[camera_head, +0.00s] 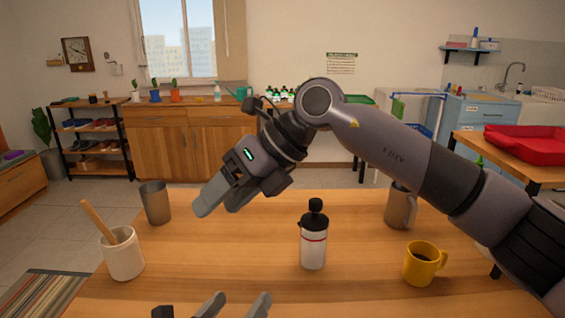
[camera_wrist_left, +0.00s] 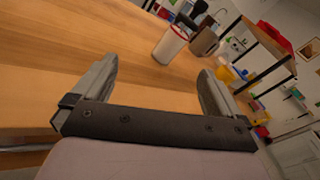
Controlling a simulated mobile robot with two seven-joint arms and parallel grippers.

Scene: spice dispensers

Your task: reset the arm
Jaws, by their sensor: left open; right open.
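My right arm crosses the head view from the lower right, and its gripper (camera_head: 222,192) is in the air above the table, pointing down to the left. It holds nothing that I can see. My left gripper (camera_head: 235,305) is at the bottom edge of the head view, open, with its two fingertips apart. In the left wrist view its fingers (camera_wrist_left: 155,90) are spread, with only bare table between them.
On the wooden table (camera_head: 200,270) stand a white mortar with a pestle (camera_head: 123,255), a grey metal cup (camera_head: 155,203), a grey mug (camera_head: 399,208) and a yellow mug (camera_head: 420,265). A red tray (camera_head: 525,146) sits on a side table at right. The table's middle left is clear.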

